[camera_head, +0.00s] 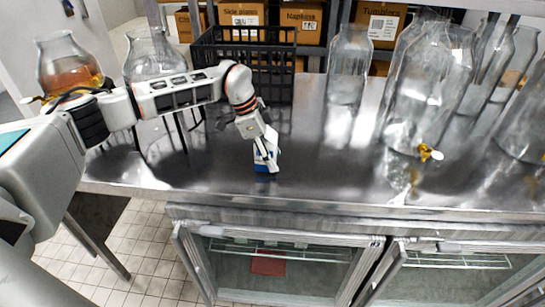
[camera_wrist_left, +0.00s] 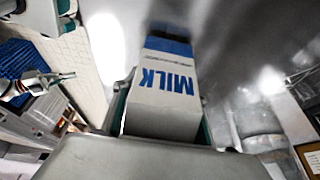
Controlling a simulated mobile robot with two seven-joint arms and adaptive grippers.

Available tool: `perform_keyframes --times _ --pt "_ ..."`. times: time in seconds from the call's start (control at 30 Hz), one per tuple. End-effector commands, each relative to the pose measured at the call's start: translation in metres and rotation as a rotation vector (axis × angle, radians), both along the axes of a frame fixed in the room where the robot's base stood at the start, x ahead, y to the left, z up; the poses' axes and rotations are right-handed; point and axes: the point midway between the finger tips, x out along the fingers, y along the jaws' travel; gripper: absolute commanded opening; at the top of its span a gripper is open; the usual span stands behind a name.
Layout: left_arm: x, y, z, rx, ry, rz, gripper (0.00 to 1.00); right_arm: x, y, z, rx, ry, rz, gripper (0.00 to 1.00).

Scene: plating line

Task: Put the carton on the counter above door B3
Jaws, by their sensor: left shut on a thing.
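The carton (camera_head: 266,163) is white and blue and shows below my left gripper (camera_head: 263,148) in the head view. In the left wrist view the carton (camera_wrist_left: 166,90) fills the middle, with "MILK" in blue on its side. My left gripper is shut on it. The carton is over the front part of the steel counter (camera_head: 225,183); I cannot tell whether its base touches the top. Below are glass doors, a left one (camera_head: 285,262) and a right one (camera_head: 455,272).
A black crate (camera_head: 243,50) stands behind my left gripper. Glass jars stand at the back left, including one with amber liquid (camera_head: 68,72), and several clear jars (camera_head: 425,95) stand on the right. Labelled boxes (camera_head: 300,20) sit behind. The counter front between is clear.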

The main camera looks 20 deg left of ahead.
Motion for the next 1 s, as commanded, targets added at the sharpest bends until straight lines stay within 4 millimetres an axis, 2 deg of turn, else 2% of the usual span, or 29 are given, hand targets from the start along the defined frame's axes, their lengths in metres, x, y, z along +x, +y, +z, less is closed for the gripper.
perform_keyframes --times 0.1,0.4,0.43,0.5,0.83,1.0 --pt "0.001 -0.001 -0.007 -0.002 -0.004 -0.001 0.05 -0.001 -0.003 -0.002 -0.004 0.007 -0.003 0.0" --pt "0.001 -0.001 -0.009 -0.002 -0.003 -0.001 0.05 -0.001 -0.004 -0.004 -0.004 0.008 -0.006 0.0" --pt "0.0 0.0 -0.01 -0.001 -0.002 -0.001 0.48 -0.001 -0.003 -0.003 -0.004 0.008 -0.006 0.0" --pt "0.0 0.0 -0.01 -0.001 -0.002 -0.001 0.59 -0.001 -0.003 -0.003 -0.003 0.006 -0.006 0.0" --pt "0.0 0.0 -0.009 -0.001 -0.002 -0.001 0.59 -0.001 -0.001 -0.001 0.0 0.004 -0.004 0.0" --pt "-0.001 0.005 0.005 -0.001 -0.004 0.0 0.59 -0.001 0.0 -0.003 0.001 0.003 -0.004 0.0"
